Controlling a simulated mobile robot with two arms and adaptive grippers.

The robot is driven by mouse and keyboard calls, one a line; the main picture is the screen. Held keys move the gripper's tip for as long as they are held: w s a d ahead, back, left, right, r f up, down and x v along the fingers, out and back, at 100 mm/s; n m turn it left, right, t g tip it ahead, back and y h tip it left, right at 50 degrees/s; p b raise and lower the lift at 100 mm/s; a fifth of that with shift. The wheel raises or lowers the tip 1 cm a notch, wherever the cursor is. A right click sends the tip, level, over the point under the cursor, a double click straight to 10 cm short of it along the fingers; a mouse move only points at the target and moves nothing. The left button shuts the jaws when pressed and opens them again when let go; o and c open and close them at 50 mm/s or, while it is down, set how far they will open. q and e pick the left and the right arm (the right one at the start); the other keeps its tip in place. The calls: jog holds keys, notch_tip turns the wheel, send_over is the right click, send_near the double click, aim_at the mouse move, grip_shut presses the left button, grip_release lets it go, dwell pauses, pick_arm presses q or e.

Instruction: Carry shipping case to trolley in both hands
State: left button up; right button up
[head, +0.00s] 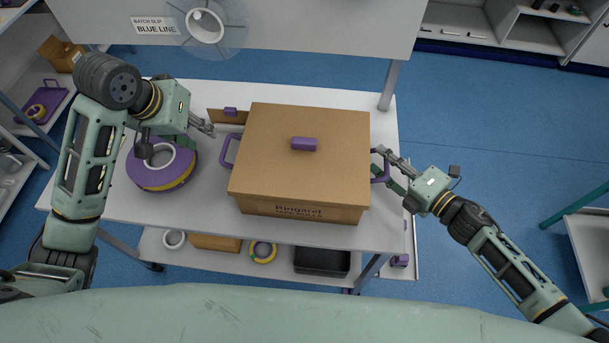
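The shipping case (300,150) is a large brown box with a purple knob on its lid, sitting closed on the white table. It has a purple handle on its left side (230,150) and one on its right side (381,172). My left gripper (211,131) is just above and left of the left handle, apart from it; its finger gap is too small to judge. My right gripper (378,164) is at the right handle with its fingers spread around it; I cannot tell whether they touch it. A white-topped stand with green posts (590,240), possibly the trolley, is cut off at the right edge.
A purple and yellow roll (160,165) lies left of the case on the table (330,232). A brown piece with a purple knob (229,114) is behind the left handle. Blue floor (490,130) is clear between table and stand.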

jog(key=shift+s+d, duration=0.25)
pick_arm(q)
jog(key=shift+s+r, duration=0.15)
jog(key=shift+r, duration=0.15)
pick_arm(e)
jog(key=v, duration=1.1)
jog(key=shift+s+d, duration=0.15)
